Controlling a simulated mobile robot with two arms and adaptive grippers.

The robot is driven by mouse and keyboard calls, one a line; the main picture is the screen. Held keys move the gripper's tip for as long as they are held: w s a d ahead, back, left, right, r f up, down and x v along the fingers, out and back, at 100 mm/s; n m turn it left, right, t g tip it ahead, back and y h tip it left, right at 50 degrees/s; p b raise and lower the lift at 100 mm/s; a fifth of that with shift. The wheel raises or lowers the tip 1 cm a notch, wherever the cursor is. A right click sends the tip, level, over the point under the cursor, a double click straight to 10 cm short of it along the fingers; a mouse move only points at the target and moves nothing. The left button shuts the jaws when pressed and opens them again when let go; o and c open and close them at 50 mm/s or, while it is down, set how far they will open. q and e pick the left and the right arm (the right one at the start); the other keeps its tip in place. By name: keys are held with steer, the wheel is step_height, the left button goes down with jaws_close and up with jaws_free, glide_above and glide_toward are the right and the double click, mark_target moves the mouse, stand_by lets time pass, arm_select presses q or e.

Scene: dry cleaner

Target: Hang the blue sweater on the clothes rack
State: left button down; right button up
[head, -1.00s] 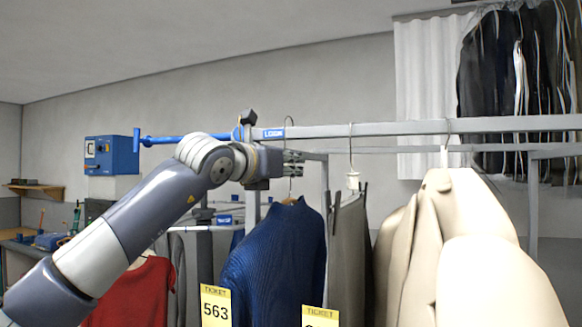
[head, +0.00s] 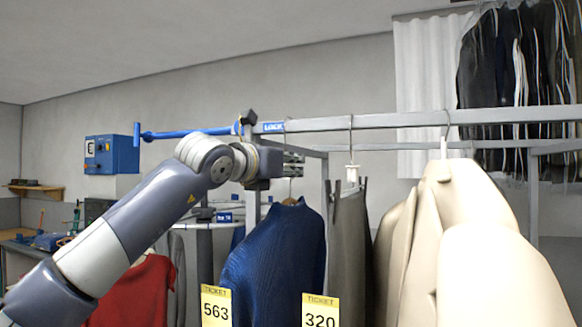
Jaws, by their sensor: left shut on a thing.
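The blue sweater (head: 277,262) hangs upright on a hanger below the front rail of the clothes rack (head: 380,121). The hanger (head: 291,185) has a thin wire hook whose top shows at the rail, near its left end; I cannot tell whether it rests on the rail. My left gripper (head: 293,164) is shut on the hanger, just above the sweater's collar and below the rail. My arm hides part of the area to the left of the hook. My right gripper is not in view.
Grey trousers (head: 349,255) and a cream coat (head: 480,245) hang to the right on the same rail. A red garment (head: 135,295) is at lower left. A blue bar (head: 185,134) extends left from the rack.

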arm_select(q)
steer(key=shift+f+b, duration=0.1)
steer(key=shift+b, duration=0.25)
stand_by(0.4)
steer(key=c, duration=1.5)
jaws_free()
steer(key=shift+s, duration=0.1)
steer(key=shift+o, duration=0.2)
steer(key=shift+f, duration=0.15)
steer(key=v, duration=1.2)
steer(key=s+d+b+v, duration=0.1)
steer(key=d+b+v, duration=0.1)
steer(key=b+v, duration=0.6)
steer(key=shift+v, duration=4)
